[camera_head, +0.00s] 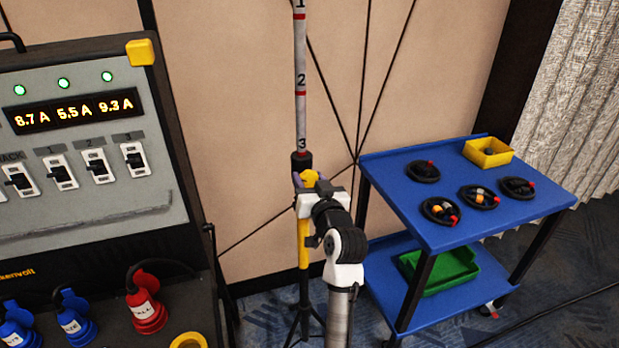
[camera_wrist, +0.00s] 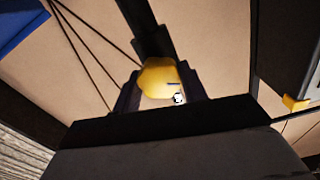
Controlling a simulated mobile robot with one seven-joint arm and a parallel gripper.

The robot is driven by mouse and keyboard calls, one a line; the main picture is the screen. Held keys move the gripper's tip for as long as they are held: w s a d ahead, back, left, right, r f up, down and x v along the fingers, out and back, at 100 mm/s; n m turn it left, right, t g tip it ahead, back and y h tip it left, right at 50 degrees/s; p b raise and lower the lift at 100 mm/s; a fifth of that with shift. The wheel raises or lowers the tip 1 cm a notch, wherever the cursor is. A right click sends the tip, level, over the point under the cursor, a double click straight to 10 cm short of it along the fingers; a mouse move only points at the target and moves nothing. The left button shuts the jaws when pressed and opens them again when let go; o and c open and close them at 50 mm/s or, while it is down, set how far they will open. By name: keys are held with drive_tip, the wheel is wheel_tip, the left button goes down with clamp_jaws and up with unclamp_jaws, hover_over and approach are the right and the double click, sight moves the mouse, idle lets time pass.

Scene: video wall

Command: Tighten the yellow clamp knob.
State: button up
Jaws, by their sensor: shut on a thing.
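The yellow clamp knob (camera_head: 309,178) sits on the stand pole just below its black collar (camera_head: 301,160). My gripper (camera_head: 310,183) is at the knob, its fingers on either side of it. In the wrist view the knob (camera_wrist: 162,80) fills the space between the two dark fingertips (camera_wrist: 160,88), and they are shut on it. The pole (camera_head: 301,80) stands upright, marked 1, 2 and 3 with red bands. My gripper and arm hide part of the lower pole.
A power rack (camera_head: 80,200) with lit amber readouts, switches and plugs stands at the left. A blue cart (camera_head: 400,200) with coiled cables, a yellow bin (camera_head: 488,152) and a green bin (camera_head: 440,272) is close on the right. Thin black cables cross the wall behind.

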drive_tip(key=m+p, duration=0.2)
drive_tip(key=m, duration=0.1)
drive_tip(key=shift+r+m, duration=0.1)
drive_tip(key=shift+m, duration=0.3)
drive_tip(key=m+p, duration=0.2)
drive_tip(key=m, duration=0.1)
drive_tip(key=shift+m, duration=0.3)
drive_tip(key=m+p, duration=0.2)
drive_tip(key=m, duration=0.3)
drive_tip(key=shift+d, duration=0.1)
drive_tip(key=shift+f+m, duration=0.2)
drive_tip(key=shift+m, duration=0.1)
drive_tip(key=o, duration=1)
drive_tip(key=shift+b+v, duration=2.1)
drive_tip(key=shift+v, duration=4.85)
drive_tip(key=shift+r, duration=0.1)
